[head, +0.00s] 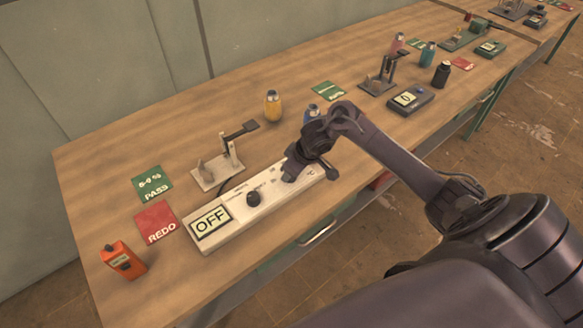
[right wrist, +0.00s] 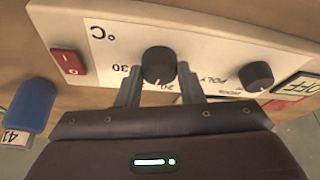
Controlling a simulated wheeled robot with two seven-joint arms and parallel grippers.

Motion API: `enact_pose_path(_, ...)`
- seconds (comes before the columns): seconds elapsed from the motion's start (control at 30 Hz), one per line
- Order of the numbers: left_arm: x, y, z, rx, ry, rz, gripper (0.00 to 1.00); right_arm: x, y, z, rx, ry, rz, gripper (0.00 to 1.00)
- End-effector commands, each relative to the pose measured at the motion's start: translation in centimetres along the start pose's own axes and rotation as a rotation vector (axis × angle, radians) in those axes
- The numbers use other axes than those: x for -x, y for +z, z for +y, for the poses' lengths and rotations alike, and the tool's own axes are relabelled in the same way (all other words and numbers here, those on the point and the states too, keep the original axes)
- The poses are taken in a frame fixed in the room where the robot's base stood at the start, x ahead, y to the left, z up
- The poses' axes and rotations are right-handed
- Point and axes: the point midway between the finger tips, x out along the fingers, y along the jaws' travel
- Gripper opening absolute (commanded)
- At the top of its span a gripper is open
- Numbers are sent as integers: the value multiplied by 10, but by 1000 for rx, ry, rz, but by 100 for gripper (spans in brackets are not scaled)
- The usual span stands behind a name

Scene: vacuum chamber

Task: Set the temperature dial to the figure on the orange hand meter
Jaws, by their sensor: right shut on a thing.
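The orange hand meter (head: 123,260) stands at the table's front left corner; its figure is too small to read. The white control box (head: 232,217) lies to its right, with a display (head: 210,222) reading OFF. My right gripper (head: 290,174) is over the box's right part and hides the temperature dial in the head view. In the right wrist view the black temperature dial (right wrist: 158,64) sits between the two fingers, which are shut on it. Printed 30 and 20 show beside the dial, near a °C mark. My left gripper is not in view.
A second black knob (head: 254,199) is nearer the display. A red rocker switch (right wrist: 67,63) is beyond the °C mark. A stand (head: 222,163), green PASS card (head: 151,184), red REDO card (head: 157,221) and yellow bottle (head: 272,106) are nearby. A blue bottle (head: 311,113) stands close to my arm.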

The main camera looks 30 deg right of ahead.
Motion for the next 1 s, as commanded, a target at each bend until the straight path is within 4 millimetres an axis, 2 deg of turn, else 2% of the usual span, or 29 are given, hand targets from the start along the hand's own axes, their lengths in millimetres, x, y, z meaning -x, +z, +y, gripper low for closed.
enact_pose_path(0.13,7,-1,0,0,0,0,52,2,-1,3,117,-45,0,12)
enact_pose_path(0.5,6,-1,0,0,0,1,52,0,-1,4,359,-146,1,12)
enact_pose_path(1.0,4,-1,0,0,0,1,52,0,-2,4,469,-192,1,12)
